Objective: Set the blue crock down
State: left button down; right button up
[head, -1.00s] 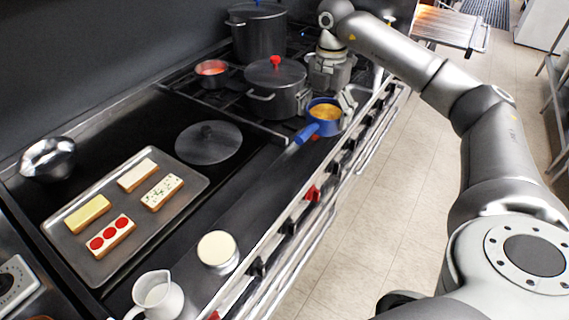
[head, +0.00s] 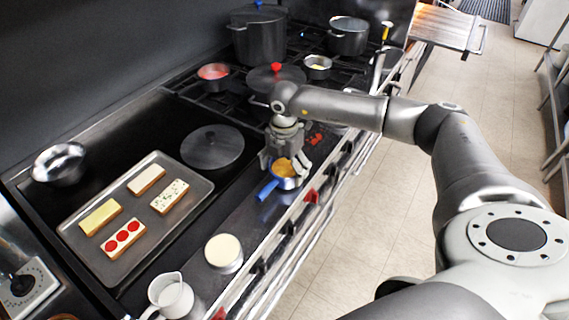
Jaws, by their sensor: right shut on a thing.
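The blue crock (head: 284,183) is a small blue pan with a stub handle pointing to the lower left and yellow-orange food inside. I cannot tell whether the crock's base touches the surface. My left gripper is not in view.
A tray (head: 130,262) of several topped slabs and a round lid (head: 212,146) lie on the griddle. A white-topped jar (head: 223,252) and a jug (head: 170,297) stand nearer. Pots stand behind, including a lidded pot (head: 268,78). The dark strip between crock and jar is clear.

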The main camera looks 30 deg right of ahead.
aim_at(284, 171)
jog(key=shift+f, duration=0.1)
jog(key=shift+f, duration=0.1)
jog(key=o, duration=1.3)
jog(key=shift+o, duration=0.2)
notch_tip(284, 171, up, 12)
jog(key=b, duration=0.4)
